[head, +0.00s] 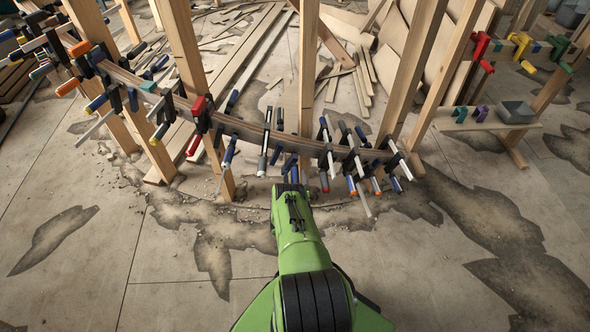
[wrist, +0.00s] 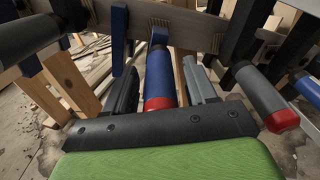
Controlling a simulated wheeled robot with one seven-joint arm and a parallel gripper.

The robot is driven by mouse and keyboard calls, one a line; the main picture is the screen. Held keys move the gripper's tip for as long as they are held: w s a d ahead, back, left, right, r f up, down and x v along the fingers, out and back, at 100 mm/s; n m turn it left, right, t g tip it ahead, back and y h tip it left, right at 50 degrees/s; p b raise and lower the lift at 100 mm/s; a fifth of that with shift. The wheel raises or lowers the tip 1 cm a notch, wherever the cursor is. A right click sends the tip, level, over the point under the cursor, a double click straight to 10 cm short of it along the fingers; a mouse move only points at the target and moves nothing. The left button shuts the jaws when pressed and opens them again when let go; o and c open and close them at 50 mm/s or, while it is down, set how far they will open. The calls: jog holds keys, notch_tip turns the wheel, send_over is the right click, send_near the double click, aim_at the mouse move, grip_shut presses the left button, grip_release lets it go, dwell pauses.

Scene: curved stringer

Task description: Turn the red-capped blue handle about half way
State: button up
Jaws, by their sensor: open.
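The blue handle (wrist: 159,78) with a red cap (wrist: 160,103) stands in the middle of the wrist view, its capped end toward me. My gripper (wrist: 160,66) is open, with one dark finger on each side of the handle. Narrow gaps show between the fingers and the handle, so I cannot see contact. In the head view my gripper (head: 291,182) is at the lower edge of the curved stringer (head: 262,133), near its middle. The handle is too small and covered there to make out clearly.
A grey handle with a red cap (wrist: 282,121) is close on the right, and another grey handle (wrist: 28,40) is on the left. Many clamps line the stringer between wooden posts (head: 185,50). A grey bin (head: 515,112) sits on a bench at right. The near floor is open.

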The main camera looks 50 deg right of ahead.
jog(key=c, duration=1)
jog(key=shift+m, duration=0.3)
jog(key=shift+m+t+y+p, duration=0.3)
jog(key=shift+m+t+p, duration=0.25)
jog(key=shift+m, duration=0.65)
jog(key=m+t, duration=0.1)
jog(key=m, duration=0.3)
jog(key=shift+m, duration=0.4)
jog(key=m, duration=0.4)
jog(key=shift+s+t+y, duration=0.1)
jog(key=shift+t+y, duration=0.2)
jog(key=shift+t, duration=0.05)
jog(key=shift+m+t+b, duration=0.35)
jog(key=shift+m+t, duration=0.05)
jog(key=shift+m, duration=1.4)
